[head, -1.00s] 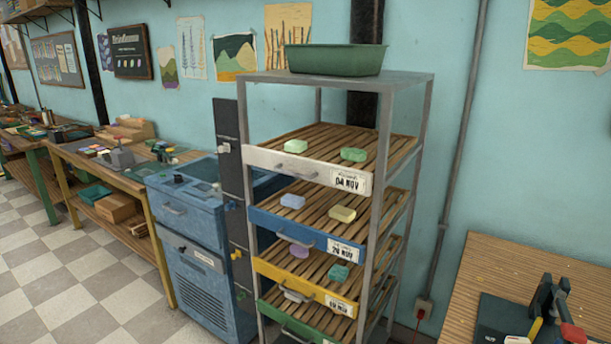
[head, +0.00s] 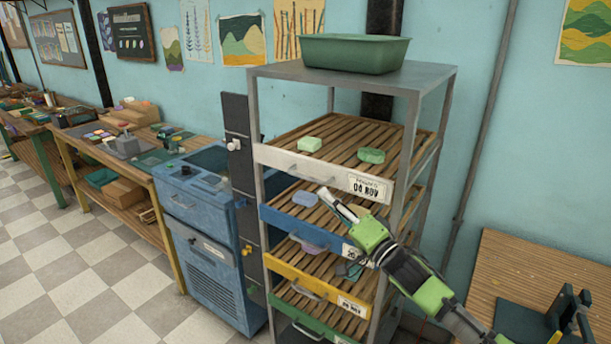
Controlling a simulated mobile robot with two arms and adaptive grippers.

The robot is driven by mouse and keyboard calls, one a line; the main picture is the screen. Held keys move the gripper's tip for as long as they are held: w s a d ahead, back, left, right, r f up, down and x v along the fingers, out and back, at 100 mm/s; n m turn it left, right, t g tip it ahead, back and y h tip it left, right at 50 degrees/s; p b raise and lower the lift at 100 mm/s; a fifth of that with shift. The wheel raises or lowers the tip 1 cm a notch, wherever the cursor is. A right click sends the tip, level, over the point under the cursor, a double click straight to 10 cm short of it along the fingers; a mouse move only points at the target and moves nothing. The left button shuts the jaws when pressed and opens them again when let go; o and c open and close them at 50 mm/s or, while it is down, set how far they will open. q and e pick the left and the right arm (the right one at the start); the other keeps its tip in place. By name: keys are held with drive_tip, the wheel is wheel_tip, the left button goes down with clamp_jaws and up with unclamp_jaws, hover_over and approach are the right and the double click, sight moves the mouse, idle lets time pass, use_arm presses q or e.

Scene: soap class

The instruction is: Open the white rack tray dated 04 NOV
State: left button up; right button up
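The white rack tray (head: 335,176) is the top tray of the grey metal rack. Its label (head: 366,186) reads 04 NOV. A metal handle (head: 306,176) sits on its front, left of the label. A light green soap (head: 310,144) and a darker green soap (head: 371,156) lie on its slats. My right gripper (head: 326,194) is in front of the rack, its tip just below the white tray's front and apart from the handle as far as I can see. Its fingers look close together, but their gap is not clear. My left gripper is not in view.
Blue (head: 300,228), yellow (head: 310,282) and green trays (head: 296,318) sit below. A green bin (head: 354,54) stands on the rack top. A blue cabinet (head: 208,243) is left of the rack, a wooden table (head: 530,268) right. The checkered floor is free at left.

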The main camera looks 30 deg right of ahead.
sight(306, 178)
drive_tip(key=p+x, duration=0.2)
drive_tip(key=x, duration=0.7)
drive_tip(key=shift+w+r, duration=0.1)
drive_tip(key=shift+w, duration=0.25)
clamp_jaws()
